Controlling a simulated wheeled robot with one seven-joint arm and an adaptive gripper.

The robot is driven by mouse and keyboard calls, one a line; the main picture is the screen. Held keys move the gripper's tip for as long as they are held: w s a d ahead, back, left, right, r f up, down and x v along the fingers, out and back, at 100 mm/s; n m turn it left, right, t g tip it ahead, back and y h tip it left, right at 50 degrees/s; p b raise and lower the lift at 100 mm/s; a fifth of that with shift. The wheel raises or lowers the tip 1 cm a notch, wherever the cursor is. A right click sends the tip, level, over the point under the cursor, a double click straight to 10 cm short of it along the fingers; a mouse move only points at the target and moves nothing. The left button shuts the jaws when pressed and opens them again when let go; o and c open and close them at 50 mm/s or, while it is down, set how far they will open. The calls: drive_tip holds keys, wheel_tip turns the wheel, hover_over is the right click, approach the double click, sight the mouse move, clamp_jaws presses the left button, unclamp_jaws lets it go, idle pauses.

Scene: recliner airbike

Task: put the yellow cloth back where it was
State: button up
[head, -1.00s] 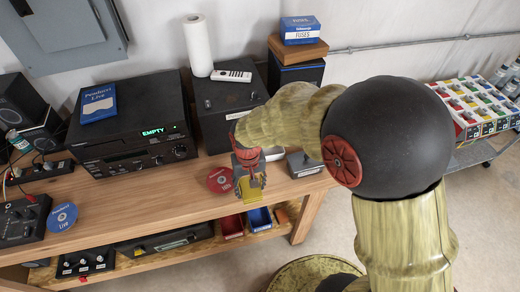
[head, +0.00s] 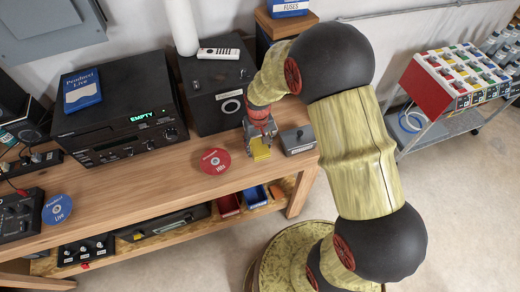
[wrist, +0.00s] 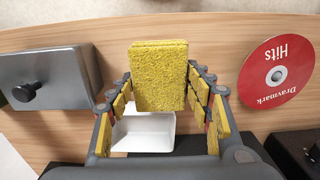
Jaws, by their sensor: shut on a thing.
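The yellow cloth (head: 260,149) looks like a thick, rough yellow pad. It is in my gripper (head: 260,138), over the right part of the wooden workbench (head: 150,195). In the wrist view the cloth (wrist: 158,75) stands out between the two yellow-padded fingers of my gripper (wrist: 160,95), which is shut on it. A white open tray (wrist: 145,132) shows beside the cloth and partly behind it in the wrist view; it looks empty. I cannot tell whether the cloth touches the bench.
A grey lidded metal box (head: 299,142) stands close to the right of my gripper. A red disc (head: 215,161) lies to its left. Bare bench lies left of the disc.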

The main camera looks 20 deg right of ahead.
sight(260, 150)
drive_tip(key=shift+w+d+f, duration=0.15)
drive_tip(key=shift+d+f, duration=0.1)
drive_tip(key=shift+f, duration=0.1)
drive_tip(key=shift+w+d+f, duration=0.1)
drive_tip(key=shift+f, duration=0.8)
drive_tip(key=shift+w+d+f, duration=0.1)
drive_tip(key=shift+f, duration=0.8)
drive_tip(key=shift+f, duration=0.2)
drive_tip(key=o, duration=1)
drive_tip(key=shift+r, duration=0.15)
